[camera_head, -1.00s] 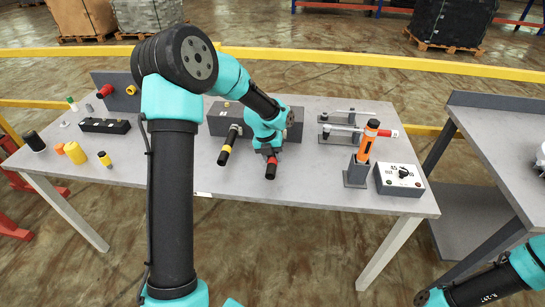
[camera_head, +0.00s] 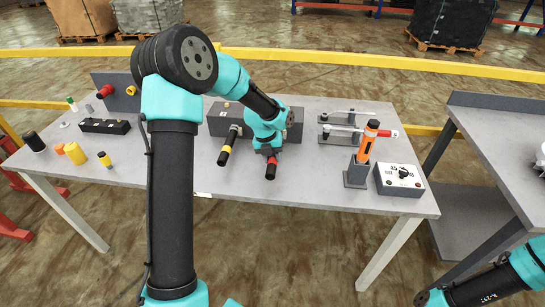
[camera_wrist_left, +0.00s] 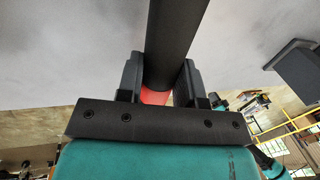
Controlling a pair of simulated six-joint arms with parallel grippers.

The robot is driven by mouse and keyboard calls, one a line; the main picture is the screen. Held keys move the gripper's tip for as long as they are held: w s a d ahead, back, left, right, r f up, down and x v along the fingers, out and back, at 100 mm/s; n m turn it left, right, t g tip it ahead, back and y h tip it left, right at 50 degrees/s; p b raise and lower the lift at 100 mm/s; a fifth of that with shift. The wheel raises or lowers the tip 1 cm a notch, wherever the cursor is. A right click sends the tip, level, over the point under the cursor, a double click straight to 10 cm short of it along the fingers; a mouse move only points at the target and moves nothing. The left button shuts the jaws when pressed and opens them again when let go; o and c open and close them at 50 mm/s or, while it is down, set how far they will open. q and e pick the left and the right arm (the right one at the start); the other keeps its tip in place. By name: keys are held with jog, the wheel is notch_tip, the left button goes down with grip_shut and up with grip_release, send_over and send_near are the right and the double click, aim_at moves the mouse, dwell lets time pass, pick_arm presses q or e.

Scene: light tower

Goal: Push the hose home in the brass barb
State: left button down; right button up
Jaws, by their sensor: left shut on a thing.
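My left gripper (camera_head: 269,153) is at the front of a dark grey block (camera_head: 226,115) on the table. It is shut on a black hose with a red band (camera_head: 271,170), whose black end points toward the front of the table. In the left wrist view the black hose (camera_wrist_left: 172,35) runs between the two fingers (camera_wrist_left: 160,80), with red showing between them. The brass barb cannot be made out; my left wrist and gripper cover that part of the block.
A similar black piece with a yellow band (camera_head: 228,146) lies just left of my gripper. To the right are an orange-and-black tool in a grey holder (camera_head: 357,171), a white control box (camera_head: 400,181) and clamps (camera_head: 350,124). The front of the table (camera_head: 310,185) is clear.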

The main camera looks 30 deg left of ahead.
pick_arm(q)
jog(key=shift+w+a, duration=0.25)
jog(key=shift+w, duration=0.35)
jog(key=shift+w+a, duration=0.3)
jog(key=shift+w, duration=0.35)
jog(key=shift+w+a, duration=0.25)
jog(key=shift+w, duration=0.35)
dwell(0.3)
jog(key=c, duration=0.7)
grip_release()
jog(key=v, duration=1.7)
jog(key=shift+r, duration=0.2)
